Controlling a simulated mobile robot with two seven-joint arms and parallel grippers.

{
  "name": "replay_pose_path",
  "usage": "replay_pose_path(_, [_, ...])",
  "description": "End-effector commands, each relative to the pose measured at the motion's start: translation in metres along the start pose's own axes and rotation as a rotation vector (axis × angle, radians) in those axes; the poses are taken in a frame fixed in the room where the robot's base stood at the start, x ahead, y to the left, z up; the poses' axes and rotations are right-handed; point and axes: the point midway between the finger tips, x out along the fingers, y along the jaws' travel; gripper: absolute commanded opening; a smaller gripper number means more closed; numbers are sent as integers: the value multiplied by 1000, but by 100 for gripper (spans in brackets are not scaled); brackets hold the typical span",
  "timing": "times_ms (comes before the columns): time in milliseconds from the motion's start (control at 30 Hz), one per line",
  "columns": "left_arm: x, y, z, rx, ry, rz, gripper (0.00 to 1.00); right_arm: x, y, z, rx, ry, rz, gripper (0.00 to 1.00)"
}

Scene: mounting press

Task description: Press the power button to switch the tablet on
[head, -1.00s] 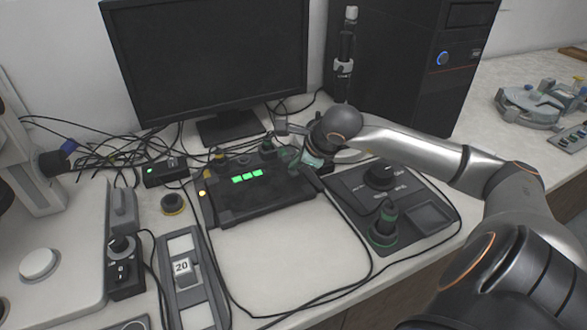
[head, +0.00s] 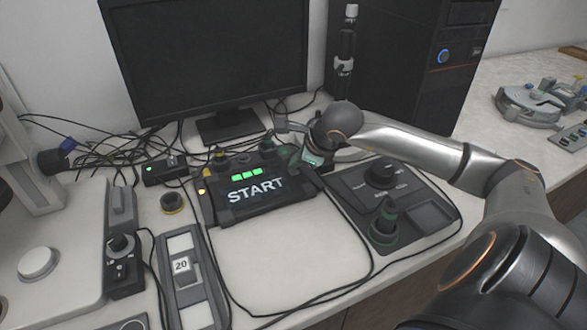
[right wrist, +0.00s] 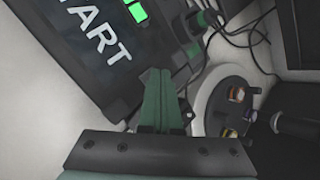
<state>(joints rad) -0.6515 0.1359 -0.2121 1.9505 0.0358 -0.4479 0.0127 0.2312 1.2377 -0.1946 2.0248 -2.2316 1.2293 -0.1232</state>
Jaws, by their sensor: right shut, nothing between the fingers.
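The tablet (head: 236,207) lies tilted on the worktop in front of the monitor. Its dark screen shows three green bars and the white word START. It also shows at the upper left of the right wrist view (right wrist: 70,60). My right gripper (head: 290,157) is at the tablet's right back corner. In the right wrist view its green fingers (right wrist: 160,95) are together and empty, pointing at the tablet's side edge. I cannot make out the power button or whether the fingertips touch the tablet. My left gripper is not in view.
A control panel (head: 432,218) with dark knobs lies right of the tablet. A monitor (head: 210,60) and a computer tower (head: 400,60) stand behind. Loose cables cross the worktop. The worktop in front of the tablet (head: 285,255) is clear except for cables.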

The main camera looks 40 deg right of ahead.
Motion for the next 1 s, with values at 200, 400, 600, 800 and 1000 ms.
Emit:
replay_pose_path(200, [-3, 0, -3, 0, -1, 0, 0, -9, -5, 5, -1, -1, 0, 0])
replay_pose_path(400, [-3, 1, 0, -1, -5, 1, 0, -9, -5, 5, 0, -1, 0, 0])
replay_pose_path(600, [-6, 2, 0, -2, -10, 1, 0, -12, -7, 7, 0, -2, -1, 0])
replay_pose_path(800, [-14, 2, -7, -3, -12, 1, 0, -27, -15, 15, -1, -2, -3, 0])
replay_pose_path(1000, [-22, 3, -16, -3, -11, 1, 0, -43, -24, 24, -1, -2, -2, 0])
